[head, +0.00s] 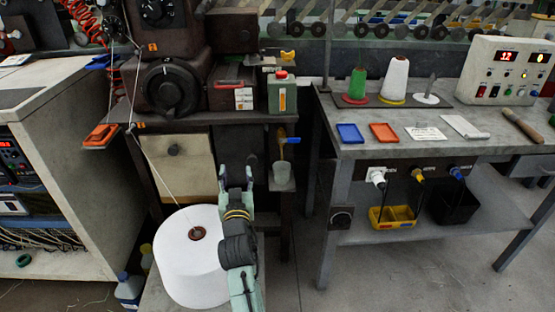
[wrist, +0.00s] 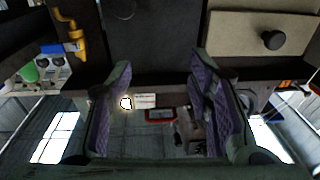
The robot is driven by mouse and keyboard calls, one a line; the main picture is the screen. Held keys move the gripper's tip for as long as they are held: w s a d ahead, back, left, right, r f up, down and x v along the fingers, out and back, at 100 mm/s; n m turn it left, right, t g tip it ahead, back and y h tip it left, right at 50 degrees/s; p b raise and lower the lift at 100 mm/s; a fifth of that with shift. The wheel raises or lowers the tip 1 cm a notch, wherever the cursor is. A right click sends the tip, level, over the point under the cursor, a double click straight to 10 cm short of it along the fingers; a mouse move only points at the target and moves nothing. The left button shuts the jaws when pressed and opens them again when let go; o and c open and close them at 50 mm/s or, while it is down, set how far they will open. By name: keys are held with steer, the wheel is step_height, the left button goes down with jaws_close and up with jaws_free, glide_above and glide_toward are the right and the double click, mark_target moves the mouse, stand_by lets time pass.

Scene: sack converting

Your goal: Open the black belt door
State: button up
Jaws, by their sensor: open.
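The black belt door appears to be the dark panel (head: 232,144) under the machine's bench, to the right of a cream door (head: 185,172) with a black knob (head: 173,150). In the wrist view the dark panel (wrist: 150,38) fills the top middle, and the cream door (wrist: 245,32) is at top right. My gripper (head: 236,178) is open and empty in front of the dark panel's lower part. Its purple-padded fingers (wrist: 161,72) stand wide apart in the wrist view, with nothing between them.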

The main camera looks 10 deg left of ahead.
mark_target(252, 161)
steer(key=w+d+f+h, duration=0.2)
steer(key=d+f, duration=0.2)
steer(key=shift+m+g, duration=0.3)
steer(key=shift+m, duration=0.1)
steer(key=x, duration=0.3)
steer(key=p+x, duration=0.1)
steer(key=x, duration=0.6)
steer(key=shift+w+a+r+p, duration=0.1)
steer(key=shift+a+r+p, duration=0.05)
steer(key=shift+a+p, duration=0.2)
jaws_close()
